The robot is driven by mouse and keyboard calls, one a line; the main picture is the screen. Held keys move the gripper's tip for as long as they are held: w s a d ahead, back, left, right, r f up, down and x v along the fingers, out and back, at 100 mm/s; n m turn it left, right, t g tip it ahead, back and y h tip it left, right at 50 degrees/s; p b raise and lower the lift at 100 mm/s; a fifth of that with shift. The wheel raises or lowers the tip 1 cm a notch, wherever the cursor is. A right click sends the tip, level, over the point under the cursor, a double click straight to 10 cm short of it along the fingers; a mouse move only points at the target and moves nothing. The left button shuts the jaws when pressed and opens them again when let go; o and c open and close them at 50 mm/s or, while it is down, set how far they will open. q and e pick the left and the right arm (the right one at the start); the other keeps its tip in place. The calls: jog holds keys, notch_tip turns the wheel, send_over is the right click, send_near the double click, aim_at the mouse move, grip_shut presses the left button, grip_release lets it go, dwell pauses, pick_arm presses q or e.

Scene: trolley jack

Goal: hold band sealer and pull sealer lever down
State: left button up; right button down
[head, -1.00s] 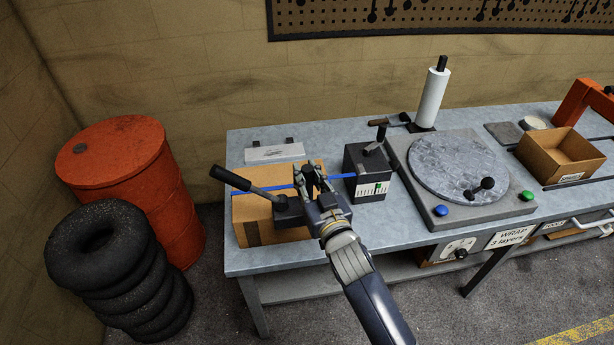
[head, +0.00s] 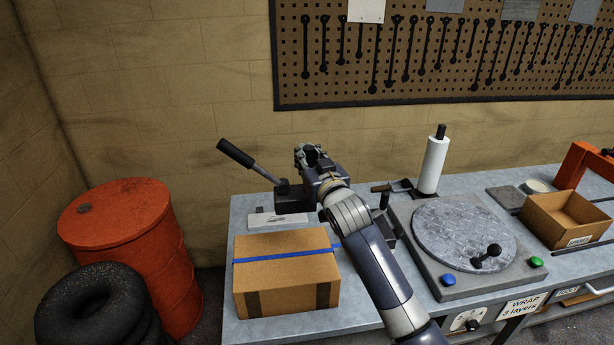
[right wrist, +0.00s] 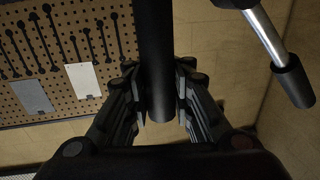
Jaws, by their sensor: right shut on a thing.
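The band sealer (head: 293,198) is a dark tool with a long black-gripped lever (head: 250,160) on a bright metal rod. The lever slants up to the left. My right gripper (head: 312,156) is shut on the sealer and holds it up above the back of the cardboard box. In the right wrist view the fingers (right wrist: 158,95) close on the sealer's dark round grip (right wrist: 156,50), and the lever (right wrist: 285,70) stands apart at the right. The cardboard box (head: 285,278) has a blue band (head: 290,255) across it. My left gripper is not in view.
The workbench (head: 375,318) carries a round turntable (head: 462,235), a white film roll (head: 431,166) and an open carton (head: 566,217). My right arm partly hides a dark box. An orange drum (head: 125,235) and tyres (head: 90,305) stand at the left.

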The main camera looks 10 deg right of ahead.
notch_tip(320, 180, down, 18)
jog(key=shift+w+f, duration=0.15)
dwell(2.5)
jog(key=shift+f, duration=0.5)
dwell(0.9)
